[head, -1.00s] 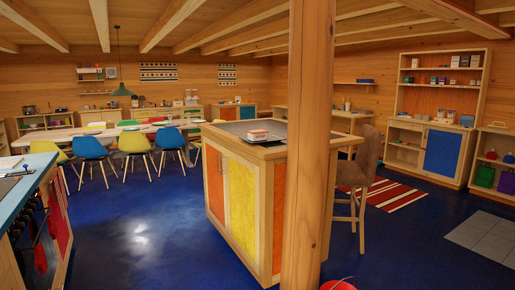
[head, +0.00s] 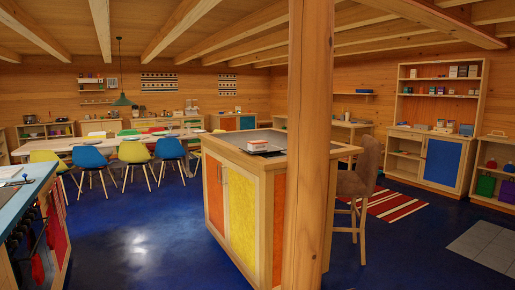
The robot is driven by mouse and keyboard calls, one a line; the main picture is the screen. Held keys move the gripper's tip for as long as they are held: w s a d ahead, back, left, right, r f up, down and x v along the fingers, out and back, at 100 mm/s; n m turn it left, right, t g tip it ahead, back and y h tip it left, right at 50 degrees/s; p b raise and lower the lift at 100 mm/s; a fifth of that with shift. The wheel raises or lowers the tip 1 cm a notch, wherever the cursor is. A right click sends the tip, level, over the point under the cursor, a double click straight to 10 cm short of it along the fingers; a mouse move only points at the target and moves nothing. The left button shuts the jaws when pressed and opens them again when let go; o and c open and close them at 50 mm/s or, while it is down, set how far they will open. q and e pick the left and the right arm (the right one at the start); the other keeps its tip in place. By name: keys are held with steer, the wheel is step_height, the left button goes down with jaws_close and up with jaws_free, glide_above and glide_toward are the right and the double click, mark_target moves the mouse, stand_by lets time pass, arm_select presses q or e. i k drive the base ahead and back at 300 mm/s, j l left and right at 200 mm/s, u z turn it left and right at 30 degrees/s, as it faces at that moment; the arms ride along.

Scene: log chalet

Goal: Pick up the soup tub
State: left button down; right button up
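I cannot pick out a soup tub for certain. Neither of my grippers is in view.
The island (head: 242,207) with orange and yellow doors stands ahead. A thick wooden post (head: 308,150) rises in front of its right side. A brown bar chair (head: 358,185) stands behind the post. A blue-topped counter (head: 28,190) is at left. Blue floor (head: 140,235) between is clear.

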mark_target(256, 146)
steer(key=i+j+u, duration=0.3)
steer(key=i+u, duration=0.25)
steer(key=i, duration=0.2)
steer(key=i+j, duration=0.15)
steer(key=i, duration=0.4)
steer(key=i+j, duration=0.15)
steer(key=i, duration=0.45)
steer(key=i+j, duration=0.15)
steer(key=i, duration=0.4)
